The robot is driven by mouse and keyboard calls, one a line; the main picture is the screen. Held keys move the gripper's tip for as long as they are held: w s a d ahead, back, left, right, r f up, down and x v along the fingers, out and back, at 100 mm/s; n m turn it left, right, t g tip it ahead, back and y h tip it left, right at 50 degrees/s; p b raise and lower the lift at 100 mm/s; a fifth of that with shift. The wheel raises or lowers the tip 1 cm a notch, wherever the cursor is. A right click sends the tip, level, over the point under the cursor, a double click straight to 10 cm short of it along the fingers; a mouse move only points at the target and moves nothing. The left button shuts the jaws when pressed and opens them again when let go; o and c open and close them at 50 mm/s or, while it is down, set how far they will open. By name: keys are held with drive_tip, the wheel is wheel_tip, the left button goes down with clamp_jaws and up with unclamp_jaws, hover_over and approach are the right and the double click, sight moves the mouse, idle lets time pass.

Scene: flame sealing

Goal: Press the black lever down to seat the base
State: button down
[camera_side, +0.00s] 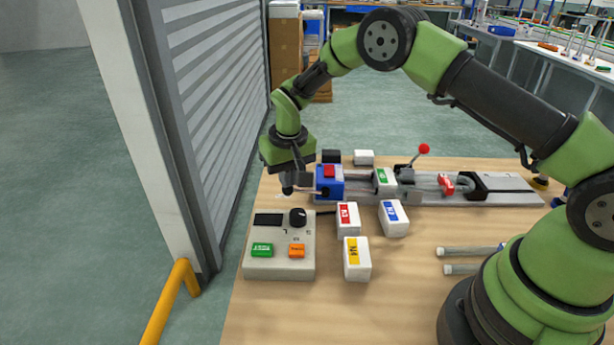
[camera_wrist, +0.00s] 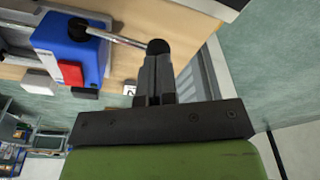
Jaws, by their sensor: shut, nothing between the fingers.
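The black lever is a metal rod with a round black knob (camera_wrist: 158,47), reaching out from the blue device (camera_wrist: 68,42). In the side view the blue device (camera_side: 328,186) carries a red block on top, and the lever points left from it, close to level. My gripper (camera_side: 288,182) is shut, pointing down at the lever's knob end. In the wrist view the closed fingertips (camera_wrist: 159,58) are right at the knob, overlapping it. I cannot tell whether they touch it. The fingers partly hide the knob in the side view.
A control box (camera_side: 280,246) with green and orange buttons stands in front. White labelled blocks (camera_side: 357,258) stand to its right. A rail (camera_side: 510,190) with a red-ball lever (camera_side: 424,149) runs right from the blue device. The table's left edge is close to my gripper.

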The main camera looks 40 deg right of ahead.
drive_tip(key=shift+f, duration=0.35)
idle(0.3)
wheel_tip(320, 180, up, 9)
drive_tip(key=s+d, duration=0.1)
idle(1.3)
